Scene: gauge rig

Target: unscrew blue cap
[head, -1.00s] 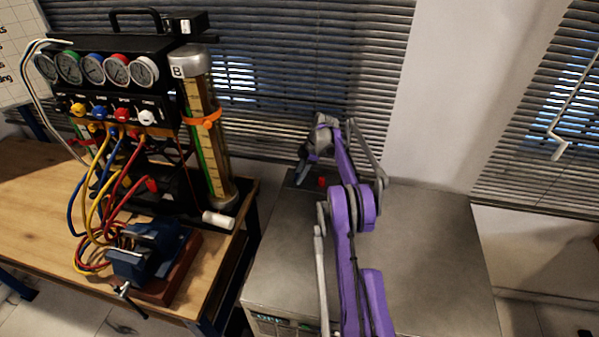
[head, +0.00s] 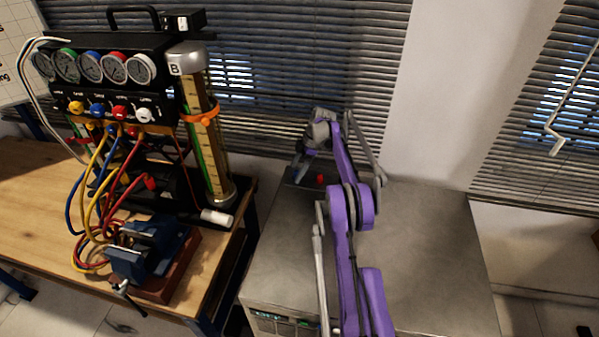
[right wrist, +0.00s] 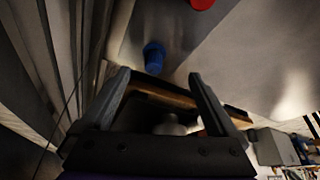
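The blue cap (right wrist: 154,57) shows in the right wrist view, just beyond my fingertips and close to the middle of the gap between them. A red cap (right wrist: 202,4) is at the top edge of that view; it also shows in the head view (head: 320,179) on the grey metal cabinet. My right gripper (right wrist: 158,75) is open, with its two fingers apart and nothing between the tips. In the head view my right gripper (head: 300,174) is low over the cabinet's far left corner, left of the red cap. The blue cap cannot be told apart there. My left gripper is not in view.
The grey cabinet top (head: 420,240) is clear to the right of my arm. On the left, a wooden bench (head: 35,185) bears the gauge rig (head: 110,100), its coloured hoses and a blue vise (head: 145,255). Window blinds (head: 300,60) rise behind the cabinet.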

